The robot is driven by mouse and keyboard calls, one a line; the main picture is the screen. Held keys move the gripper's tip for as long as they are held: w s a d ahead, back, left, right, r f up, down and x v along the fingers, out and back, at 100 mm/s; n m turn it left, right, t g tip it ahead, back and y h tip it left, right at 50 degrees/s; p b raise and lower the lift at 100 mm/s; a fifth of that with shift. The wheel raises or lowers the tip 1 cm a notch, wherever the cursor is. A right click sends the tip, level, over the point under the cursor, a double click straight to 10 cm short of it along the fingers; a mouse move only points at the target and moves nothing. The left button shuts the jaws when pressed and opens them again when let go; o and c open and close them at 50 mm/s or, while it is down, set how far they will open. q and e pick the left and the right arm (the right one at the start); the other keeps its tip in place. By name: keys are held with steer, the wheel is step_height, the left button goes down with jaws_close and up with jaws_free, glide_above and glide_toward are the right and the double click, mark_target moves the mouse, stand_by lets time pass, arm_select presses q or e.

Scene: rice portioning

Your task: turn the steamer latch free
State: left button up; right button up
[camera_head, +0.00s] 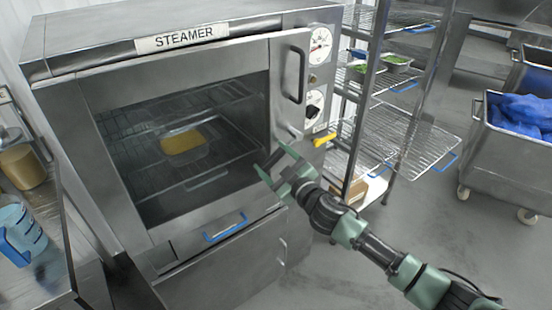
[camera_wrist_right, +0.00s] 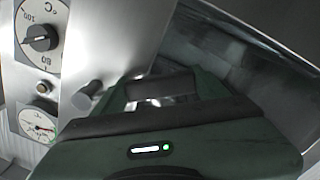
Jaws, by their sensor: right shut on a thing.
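The steamer (camera_head: 225,228) stands in the middle of the head view, its door (camera_head: 90,92) closed with a dark window. My right gripper (camera_head: 278,164) is at the door's right edge, below the black door handle (camera_head: 301,76). It is shut on the steamer latch, which its fingers mostly hide; the latch's angle is unclear. My left gripper is not in view.
A wire rack (camera_head: 410,137) stands close on the right; a bin with blue bags (camera_head: 520,112) is beyond open floor.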

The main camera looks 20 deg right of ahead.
mark_target(261, 140)
steer(key=r+m+p, duration=0.1)
steer(key=a+r+m+p, duration=0.1)
steer(key=r+m, duration=0.1)
steer(key=shift+s+a+p, duration=0.1)
steer(key=shift+s+p, duration=0.05)
steer(key=shift+p, duration=0.25)
steer(key=shift+a+r+m+p, duration=0.1)
steer(key=shift+r+m+p, duration=0.5)
steer(key=shift+m, duration=0.25)
steer(key=shift+r+m+p, duration=0.45)
steer(key=shift+m+p, duration=0.2)
steer(key=shift+m, duration=0.2)
steer(key=o, duration=2.1)
steer(key=shift+c, duration=0.2)
